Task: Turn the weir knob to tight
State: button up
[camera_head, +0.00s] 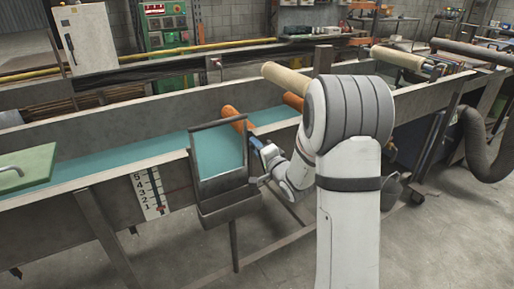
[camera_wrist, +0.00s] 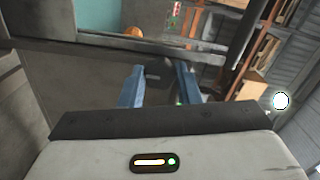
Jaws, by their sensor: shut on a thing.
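My gripper (camera_wrist: 158,76) reaches in from the right in the head view, its blue fingers (camera_head: 258,147) at the right side of the grey weir box (camera_head: 225,203) on the flume's near wall. In the wrist view the two blue fingers stand apart, with a small dark piece, which looks like the weir knob (camera_wrist: 153,76), between them. The gripper is shut on it. In the head view the knob is hidden behind the fingers and box frame. Its turned position cannot be read.
The long flume with a teal bed (camera_head: 75,178) runs across the view. A numbered scale (camera_head: 150,192) hangs left of the box. Orange rollers (camera_head: 236,118) lie behind it. A green lid (camera_head: 28,168) sits at left. The concrete floor in front is open.

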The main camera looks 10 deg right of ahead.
dwell(0.4)
jog(key=o, duration=1)
jog(key=v, duration=0.7)
jog(key=shift+s+d, duration=0.1)
jog(key=shift+s, duration=0.25)
